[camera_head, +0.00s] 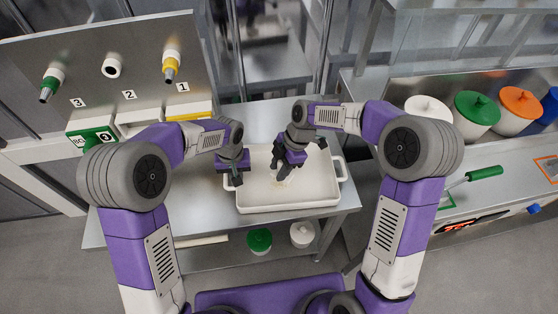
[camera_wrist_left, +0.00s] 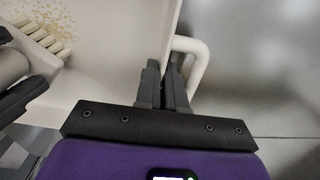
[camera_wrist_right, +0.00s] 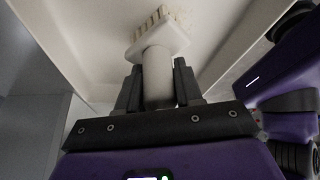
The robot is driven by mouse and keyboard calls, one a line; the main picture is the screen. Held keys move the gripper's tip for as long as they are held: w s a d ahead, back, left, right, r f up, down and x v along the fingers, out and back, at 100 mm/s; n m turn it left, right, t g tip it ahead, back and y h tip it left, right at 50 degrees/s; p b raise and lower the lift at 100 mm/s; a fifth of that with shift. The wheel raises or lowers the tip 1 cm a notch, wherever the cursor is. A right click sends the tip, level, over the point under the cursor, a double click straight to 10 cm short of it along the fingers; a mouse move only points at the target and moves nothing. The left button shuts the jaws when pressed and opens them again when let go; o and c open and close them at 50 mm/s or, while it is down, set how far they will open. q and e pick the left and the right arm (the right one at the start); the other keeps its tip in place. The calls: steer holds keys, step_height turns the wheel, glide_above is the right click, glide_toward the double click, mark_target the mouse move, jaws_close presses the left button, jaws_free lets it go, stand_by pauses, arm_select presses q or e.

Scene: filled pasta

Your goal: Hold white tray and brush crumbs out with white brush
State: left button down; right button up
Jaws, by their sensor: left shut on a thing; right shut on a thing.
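The white tray (camera_head: 305,194) stands on the steel table, with a handle at each end. My left gripper (camera_head: 232,181) is shut on the tray at its left end; the left wrist view shows its fingers (camera_wrist_left: 167,85) beside the handle (camera_wrist_left: 190,58). My right gripper (camera_head: 282,176) is inside the tray, shut on the handle of the white brush (camera_wrist_right: 158,72). The brush's bristles (camera_wrist_right: 158,18) point to the tray floor; whether they touch it I cannot tell. Brown crumbs (camera_wrist_left: 52,17) lie in the tray near the brush in the left wrist view.
Lidded tubs, white (camera_head: 428,108), green (camera_head: 477,112) and orange (camera_head: 518,108), stand on the right counter with a green-handled tool (camera_head: 484,173). A panel with numbered nozzles (camera_head: 113,66) is at left. Tubs with a green lid (camera_head: 259,239) and white lid (camera_head: 302,233) sit on the lower shelf.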

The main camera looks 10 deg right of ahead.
steer(key=shift+s, duration=0.5)
step_height(320, 180, up, 2)
steer(key=shift+w+r, duration=0.15)
steer(key=shift+r, duration=2.95)
